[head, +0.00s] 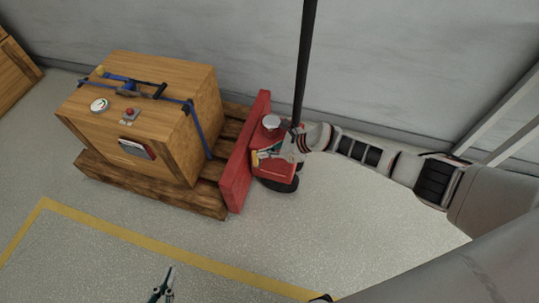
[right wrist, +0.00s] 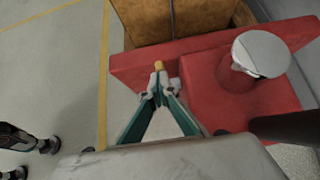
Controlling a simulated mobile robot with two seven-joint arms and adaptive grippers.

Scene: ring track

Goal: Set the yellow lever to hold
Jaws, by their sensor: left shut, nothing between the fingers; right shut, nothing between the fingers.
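The yellow lever (head: 255,159) is a short yellow piece on the red pallet-jack body (head: 273,169), beside its upright red plate. In the right wrist view its yellow end (right wrist: 158,65) shows just beyond my fingertips; I cannot tell whether they touch it. Most of the lever is hidden there. My right gripper (head: 268,153) is shut and empty, reaching over the red body from the right; its teal fingers meet at the tips in the right wrist view (right wrist: 158,78). My left gripper (head: 165,283) is shut and empty, over the floor at the bottom edge.
A black pole (head: 304,65) rises from the red body, beside a silver cap (head: 271,122). A wooden crate (head: 160,140) with a blue strap stands on a pallet (head: 180,201) at left. A wall (head: 400,60) runs behind. The floor in front is clear, with a yellow line (head: 150,244).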

